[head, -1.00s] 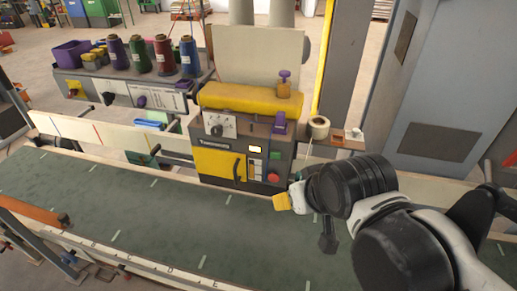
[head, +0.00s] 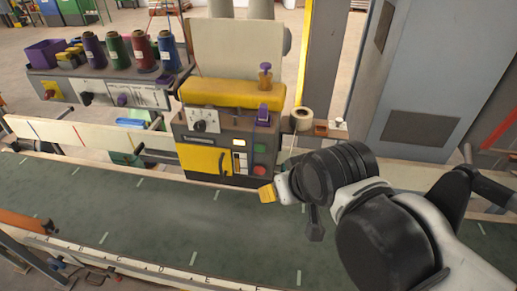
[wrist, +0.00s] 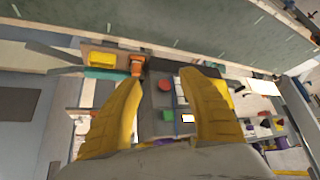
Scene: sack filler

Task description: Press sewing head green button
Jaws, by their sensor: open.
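The sewing head (head: 222,135) is a dark grey box with a yellow top cover and a yellow door. Its green button (head: 260,148) sits on the right of the front face, above a red button (head: 259,170). In the wrist view the green button (wrist: 167,115) shows between my fingers, nearer the wrist than the red button (wrist: 164,85). My gripper (wrist: 159,79) has two yellow fingers spread apart with nothing between them. In the head view my gripper (head: 267,193) is low, in front of the panel's lower right corner. I cannot tell whether it touches anything.
A green conveyor belt (head: 150,220) runs along the front. Thread cones (head: 117,52) stand on a unit at the left. A small shelf with a tape roll (head: 301,118) is right of the sewing head. A grey cabinet (head: 420,80) stands farther right.

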